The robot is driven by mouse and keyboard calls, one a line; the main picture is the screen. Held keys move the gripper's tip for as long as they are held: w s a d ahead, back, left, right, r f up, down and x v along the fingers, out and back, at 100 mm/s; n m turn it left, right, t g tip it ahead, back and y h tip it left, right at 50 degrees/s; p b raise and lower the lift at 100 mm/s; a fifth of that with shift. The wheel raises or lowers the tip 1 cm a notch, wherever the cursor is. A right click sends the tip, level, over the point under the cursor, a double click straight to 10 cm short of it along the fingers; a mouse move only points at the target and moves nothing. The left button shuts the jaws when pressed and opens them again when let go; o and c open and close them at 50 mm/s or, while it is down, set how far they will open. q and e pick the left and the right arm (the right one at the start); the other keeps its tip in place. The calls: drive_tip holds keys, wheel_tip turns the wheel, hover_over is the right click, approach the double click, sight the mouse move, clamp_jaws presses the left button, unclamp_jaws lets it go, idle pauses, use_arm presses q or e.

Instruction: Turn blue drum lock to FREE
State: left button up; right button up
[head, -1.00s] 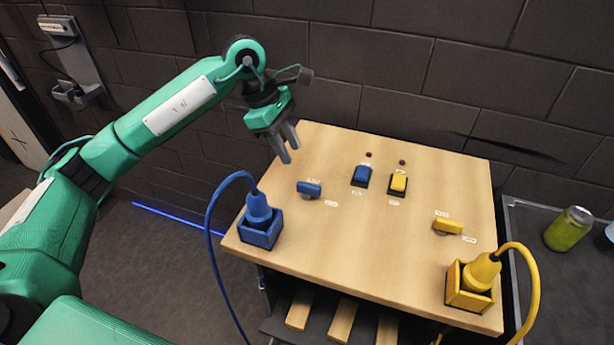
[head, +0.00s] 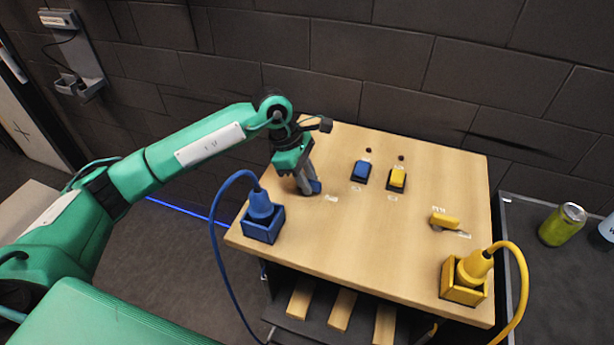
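The blue drum lock (head: 317,187) is a small blue knob on the left part of the wooden table top. My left gripper (head: 309,190) points down right at it, and its fingers hide most of the knob; only its right end shows. I cannot tell whether the fingers touch the knob or are closed on it. A small white label (head: 331,198) lies just right of the knob; its text is too small to read. My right gripper is not in view.
A blue plug in a blue box (head: 262,228) stands in front of the gripper, its cable looping left. Blue (head: 361,172) and yellow (head: 398,178) buttons stand to the right. A yellow knob (head: 445,220) and yellow plug box (head: 464,283) are farther right. The table's middle is clear.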

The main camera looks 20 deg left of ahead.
use_arm(q)
clamp_jaws()
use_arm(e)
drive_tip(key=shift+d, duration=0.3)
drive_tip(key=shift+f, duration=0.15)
